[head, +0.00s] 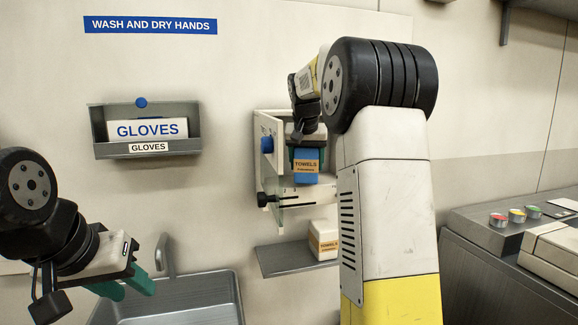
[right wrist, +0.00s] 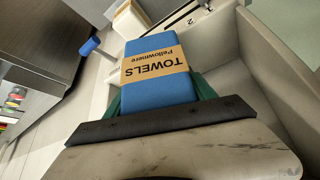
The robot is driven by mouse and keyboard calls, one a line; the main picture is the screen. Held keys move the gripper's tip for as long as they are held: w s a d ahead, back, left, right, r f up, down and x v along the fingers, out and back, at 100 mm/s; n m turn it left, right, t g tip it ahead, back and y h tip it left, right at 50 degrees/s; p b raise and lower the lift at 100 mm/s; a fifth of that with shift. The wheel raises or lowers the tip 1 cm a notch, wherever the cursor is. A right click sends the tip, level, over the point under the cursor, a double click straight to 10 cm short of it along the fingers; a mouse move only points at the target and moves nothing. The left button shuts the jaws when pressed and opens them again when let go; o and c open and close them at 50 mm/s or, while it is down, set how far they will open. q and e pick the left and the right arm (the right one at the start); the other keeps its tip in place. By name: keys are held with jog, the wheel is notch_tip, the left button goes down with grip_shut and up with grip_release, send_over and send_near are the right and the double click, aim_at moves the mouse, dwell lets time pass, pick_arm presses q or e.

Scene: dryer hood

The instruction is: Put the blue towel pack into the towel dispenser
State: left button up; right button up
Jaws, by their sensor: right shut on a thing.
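The blue towel pack (head: 306,178) has a brown band marked TOWELS. In the right wrist view the pack (right wrist: 157,97) lies between the green fingers of my right gripper (right wrist: 160,92), which is shut on it. In the head view my right gripper (head: 305,152) holds the pack at the front of the open towel dispenser (head: 270,135) on the wall. The dispenser's pale walls (right wrist: 258,75) show beside the pack in the right wrist view. I cannot tell whether the pack touches them. My left gripper (head: 136,282) is open and empty, low at the left, near the sink.
A white towel pack (head: 324,240) sits on a grey shelf (head: 285,262) below the dispenser. A glove box (head: 147,128) sits in a wall holder at the left. A sink (head: 190,290) is below. A counter with coloured buttons (head: 480,235) stands at the right.

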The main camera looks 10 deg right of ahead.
jog(key=w, duration=0.2)
jog(key=shift+w, duration=0.4)
jog(key=shift+w+f, duration=0.25)
jog(key=shift+f, duration=0.5)
jog(key=shift+s+f, duration=0.1)
jog(key=shift+f, duration=0.05)
jog(key=o, duration=1.6)
